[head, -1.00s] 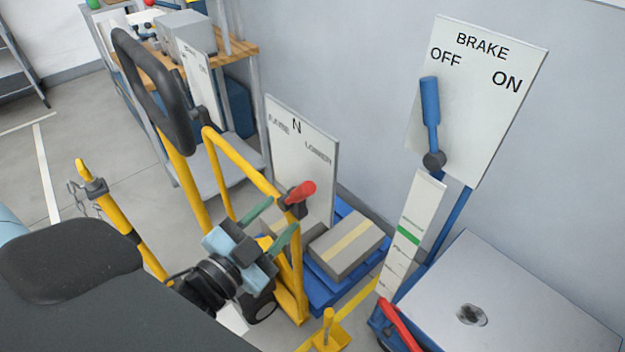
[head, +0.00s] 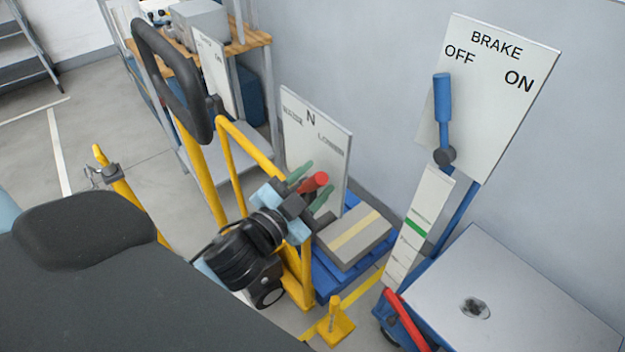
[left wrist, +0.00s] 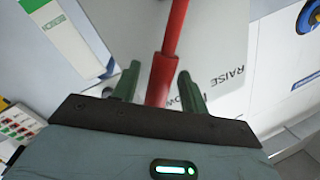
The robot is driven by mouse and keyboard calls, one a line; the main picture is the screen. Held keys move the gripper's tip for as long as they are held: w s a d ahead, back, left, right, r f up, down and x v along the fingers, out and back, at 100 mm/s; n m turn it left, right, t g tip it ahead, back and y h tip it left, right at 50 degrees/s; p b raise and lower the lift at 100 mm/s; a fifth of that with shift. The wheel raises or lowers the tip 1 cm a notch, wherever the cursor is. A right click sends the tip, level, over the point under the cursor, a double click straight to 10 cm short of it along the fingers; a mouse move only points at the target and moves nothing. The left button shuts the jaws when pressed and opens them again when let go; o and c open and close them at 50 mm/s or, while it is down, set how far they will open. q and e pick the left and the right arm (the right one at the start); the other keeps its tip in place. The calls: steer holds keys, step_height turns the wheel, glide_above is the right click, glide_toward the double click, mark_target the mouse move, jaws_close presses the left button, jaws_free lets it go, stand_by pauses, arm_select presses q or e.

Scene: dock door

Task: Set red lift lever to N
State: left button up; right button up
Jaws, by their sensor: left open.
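The red lift lever (head: 316,181) stands in front of a white board (head: 330,140) lettered RAISE, N and LOWER. Its red grip leans to the right, toward the LOWER side. My left gripper (head: 311,186) is open, with its green fingers on either side of the red grip. In the left wrist view, the red lever (left wrist: 162,78) runs between the two fingers of the left gripper (left wrist: 158,88), with small gaps; I cannot tell whether either finger touches it. The lever's base is hidden behind the gripper in the head view. My right gripper is not in view.
A yellow frame (head: 225,165) with a black hoop handle (head: 170,75) stands close to the left of my gripper. A blue brake lever (head: 443,100) and its board (head: 495,95) are at right. A box (head: 355,238) sits on a blue pallet (head: 335,280) behind.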

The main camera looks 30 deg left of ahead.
arm_select(q)
steer(key=shift+w, duration=0.1)
steer(key=shift+c, duration=0.4)
jaws_close()
